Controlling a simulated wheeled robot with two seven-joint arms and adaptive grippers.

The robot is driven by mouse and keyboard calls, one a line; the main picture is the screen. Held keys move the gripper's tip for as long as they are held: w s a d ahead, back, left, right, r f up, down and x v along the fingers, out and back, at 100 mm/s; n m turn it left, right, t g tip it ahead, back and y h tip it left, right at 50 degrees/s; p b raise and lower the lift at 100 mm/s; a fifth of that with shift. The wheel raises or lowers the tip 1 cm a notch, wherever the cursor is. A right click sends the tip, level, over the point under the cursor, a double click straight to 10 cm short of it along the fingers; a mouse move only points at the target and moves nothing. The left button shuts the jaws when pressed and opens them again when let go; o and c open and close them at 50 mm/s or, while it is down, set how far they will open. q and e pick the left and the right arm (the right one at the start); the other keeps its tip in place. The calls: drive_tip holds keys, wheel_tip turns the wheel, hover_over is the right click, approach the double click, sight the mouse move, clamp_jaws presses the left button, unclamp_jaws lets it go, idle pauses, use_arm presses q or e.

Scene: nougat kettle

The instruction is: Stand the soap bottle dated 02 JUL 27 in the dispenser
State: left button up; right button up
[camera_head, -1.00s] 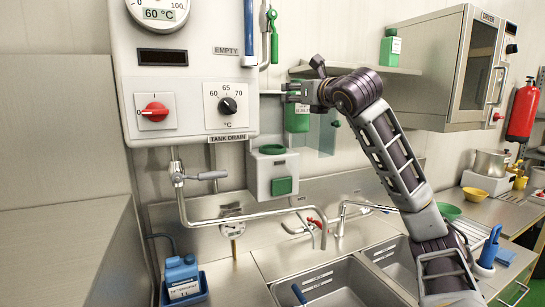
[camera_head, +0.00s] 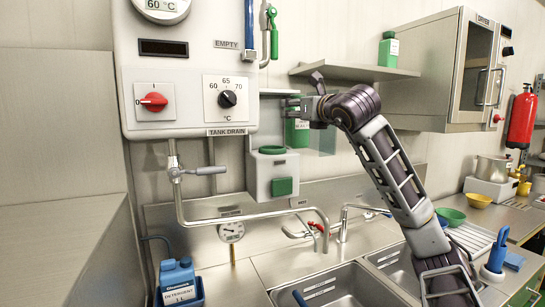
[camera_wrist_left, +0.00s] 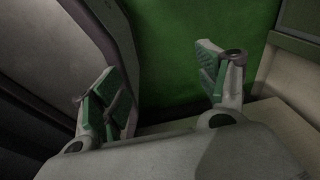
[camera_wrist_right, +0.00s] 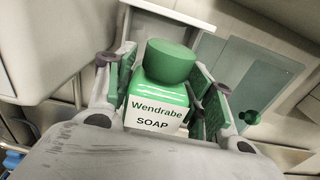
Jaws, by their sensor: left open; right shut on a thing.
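A green soap bottle (camera_head: 297,133) with a white label is held by my right gripper (camera_head: 294,107) against the back wall. In the right wrist view the same bottle (camera_wrist_right: 160,95) sits upright between the fingers, with a green cap and a "Wendrabe SOAP" label; no date is readable. The white dispenser (camera_head: 263,178) with a green top and a green front panel is on the wall, lower and to the left of the bottle. My left gripper (camera_wrist_left: 165,82) is open and empty in the left wrist view, in front of a green surface; it is outside the head view.
Another green bottle (camera_head: 388,50) stands on the wall shelf (camera_head: 350,71). The tank control box (camera_head: 185,75) is left of the dispenser. A pipe (camera_head: 250,218) and faucet (camera_head: 344,222) run below, above the sinks (camera_head: 335,285). A blue detergent jug (camera_head: 178,277) stands lower left.

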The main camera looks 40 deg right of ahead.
use_arm(q)
drive_tip(key=shift+d+f, duration=0.15)
drive_tip(key=shift+d, duration=0.1)
drive_tip(key=shift+s+d, duration=0.1)
drive_tip(key=shift+s, duration=0.05)
use_arm(e)
drive_tip(key=shift+w+d+p, duration=0.2)
drive_tip(key=shift+w+p, duration=0.1)
drive_tip(key=shift+w, duration=0.25)
use_arm(q)
drive_tip(key=s+d+r+p, duration=0.2)
drive_tip(key=d+r+p, duration=0.2)
drive_tip(key=r+p, duration=0.3)
drive_tip(key=shift+d+r+h, duration=0.3)
drive_tip(key=shift+d+r, duration=0.05)
drive_tip(key=shift+r, duration=0.05)
use_arm(e)
drive_tip(key=x, duration=1.7)
drive_tip(key=shift+a, duration=0.15)
drive_tip(key=shift+f, duration=0.1)
